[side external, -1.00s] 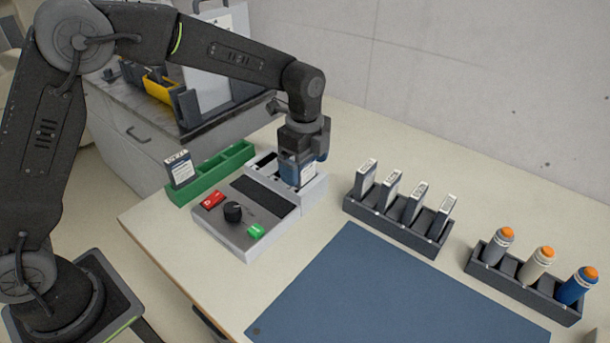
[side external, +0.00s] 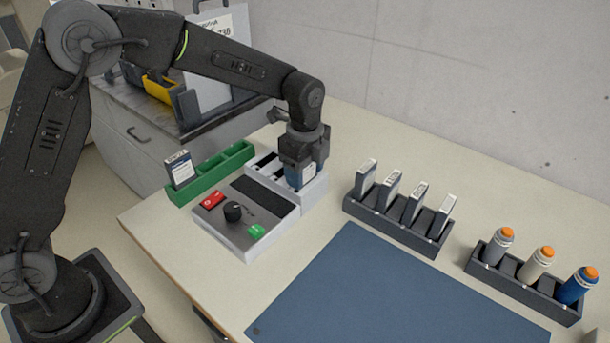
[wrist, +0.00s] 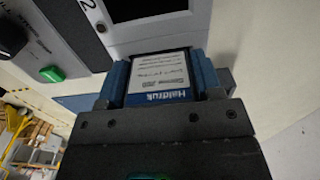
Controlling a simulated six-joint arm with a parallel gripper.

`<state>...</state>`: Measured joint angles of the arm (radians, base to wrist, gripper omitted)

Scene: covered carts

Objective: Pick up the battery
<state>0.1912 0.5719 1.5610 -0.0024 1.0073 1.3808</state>
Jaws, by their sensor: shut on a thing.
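The battery (side external: 300,178) is a flat block with a white label and a blue end. My gripper (side external: 303,168) is shut on it over the back right part of the grey charger (side external: 236,235). In the wrist view, the battery (wrist: 160,75) sits between the blue finger pads of my gripper (wrist: 162,82), its label and the word Haldruk showing. Its far end meets the charger (wrist: 68,32) near a dark slot. I cannot tell how deep its lower end sits in the charger, as the jaws hide part of it.
A green rack (side external: 212,176) with one similar block (side external: 180,168) stands left of the charger. A dark rack (side external: 395,228) of several flat blocks stands to the right, beyond it a rack (side external: 522,285) of three orange-capped cylinders. A blue mat (side external: 395,290) lies clear in front.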

